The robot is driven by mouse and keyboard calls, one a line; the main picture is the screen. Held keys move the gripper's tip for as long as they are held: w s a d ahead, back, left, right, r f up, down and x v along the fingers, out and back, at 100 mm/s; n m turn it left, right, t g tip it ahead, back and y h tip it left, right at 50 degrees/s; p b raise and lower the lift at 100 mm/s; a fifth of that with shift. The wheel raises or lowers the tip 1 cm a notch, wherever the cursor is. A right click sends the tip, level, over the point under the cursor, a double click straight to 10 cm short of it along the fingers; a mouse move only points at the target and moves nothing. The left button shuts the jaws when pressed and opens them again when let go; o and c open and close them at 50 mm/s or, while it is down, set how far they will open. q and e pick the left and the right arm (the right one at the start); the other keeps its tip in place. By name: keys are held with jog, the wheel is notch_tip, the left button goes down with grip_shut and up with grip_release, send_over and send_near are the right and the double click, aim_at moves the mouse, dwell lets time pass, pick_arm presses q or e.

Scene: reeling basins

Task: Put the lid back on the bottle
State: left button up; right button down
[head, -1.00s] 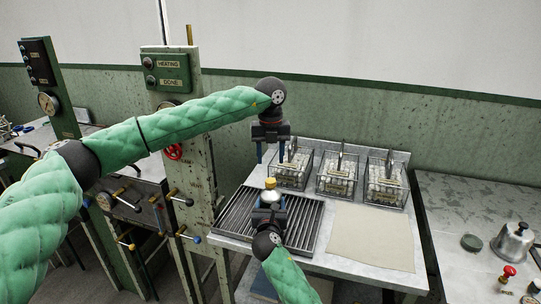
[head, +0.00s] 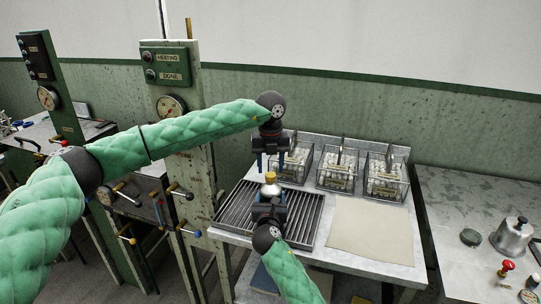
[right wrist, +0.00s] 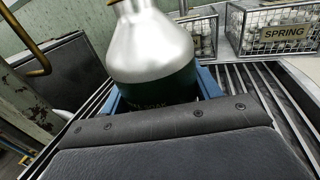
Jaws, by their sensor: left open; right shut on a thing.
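A silver bottle (head: 270,188) with a dark green lower part stands upright in my right gripper (head: 269,212), over the slatted metal rack. The right wrist view shows the bottle (right wrist: 152,45) large, between the blue fingers (right wrist: 160,88). A brass-coloured cap (head: 270,177) shows on top of the bottle; I take it for the lid, though how firmly it sits cannot be told. My left gripper (head: 273,162) is open and empty, pointing down, with its blue fingers a little above and behind the cap. They look apart from it.
Wire baskets (head: 338,170) of pale cocoons stand at the back of the table. A beige cloth (head: 370,230) lies right of the slatted rack (head: 235,206). A second table at right holds a metal pot (head: 512,236) and a dark round disc (head: 470,237). A green machine column (head: 185,130) stands left.

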pick_arm(q)
jog(key=shift+f, duration=1.2)
jog(key=c, duration=1)
jog(key=m, duration=0.6)
jog(key=shift+m, duration=0.4)
jog(key=m, duration=0.8)
jog(key=o, duration=1.2)
jog(key=shift+c, duration=0.2)
